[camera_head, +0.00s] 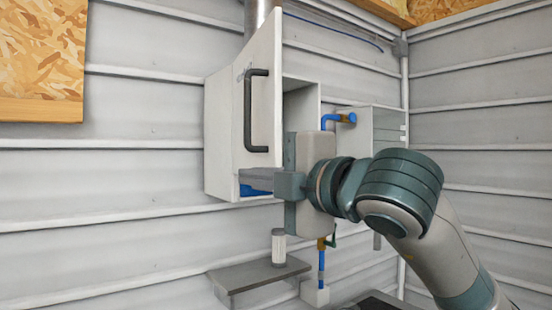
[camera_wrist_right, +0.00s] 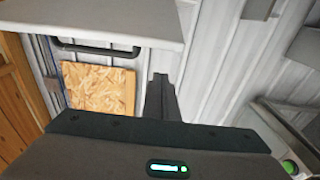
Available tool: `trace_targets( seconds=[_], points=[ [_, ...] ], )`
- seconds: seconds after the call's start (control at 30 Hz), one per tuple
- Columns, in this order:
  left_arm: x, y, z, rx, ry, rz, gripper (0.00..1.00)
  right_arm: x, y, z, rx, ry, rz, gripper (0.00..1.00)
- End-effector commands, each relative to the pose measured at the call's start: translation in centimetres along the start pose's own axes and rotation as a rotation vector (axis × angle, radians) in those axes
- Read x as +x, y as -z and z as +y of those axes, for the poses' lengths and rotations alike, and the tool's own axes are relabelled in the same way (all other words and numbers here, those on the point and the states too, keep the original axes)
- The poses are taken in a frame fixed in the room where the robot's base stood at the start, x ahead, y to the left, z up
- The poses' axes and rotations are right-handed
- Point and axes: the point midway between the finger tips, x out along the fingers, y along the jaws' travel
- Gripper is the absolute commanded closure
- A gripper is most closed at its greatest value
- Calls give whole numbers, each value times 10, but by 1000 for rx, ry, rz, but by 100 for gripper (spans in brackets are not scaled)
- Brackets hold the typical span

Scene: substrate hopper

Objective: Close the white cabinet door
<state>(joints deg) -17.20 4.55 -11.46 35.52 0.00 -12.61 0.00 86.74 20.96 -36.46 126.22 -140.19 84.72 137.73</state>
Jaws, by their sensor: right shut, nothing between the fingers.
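The white cabinet door (camera_head: 265,75) stands open, swung out from the white cabinet (camera_head: 217,135), with the dark bar handle (camera_head: 250,112) on its outer face. Part of the cabinet's inside shows to the right of the door. My left gripper is out of view.
A grey shelf (camera_head: 245,275) with a clear-and-white cylinder (camera_head: 278,247) is below the cabinet. A metal pipe (camera_head: 258,18) rises above it. Blue pipework (camera_head: 321,268) and a smaller white box (camera_head: 388,125) are to the right.

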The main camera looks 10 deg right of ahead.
Motion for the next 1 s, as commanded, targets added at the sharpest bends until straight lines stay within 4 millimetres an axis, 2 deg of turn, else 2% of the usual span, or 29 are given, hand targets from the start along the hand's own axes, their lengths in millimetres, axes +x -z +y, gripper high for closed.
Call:
trace_targets(
  seconds=[0.03, 0.3, 1.0],
  points=[
    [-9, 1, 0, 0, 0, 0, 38, -4, -10, 5, 0, -2, -6, 100],
    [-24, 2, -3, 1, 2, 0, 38, -12, -30, 2, 0, -2, -5, 100],
    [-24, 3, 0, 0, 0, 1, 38, -15, -38, 0, 2, -2, 5, 100]
  ],
)
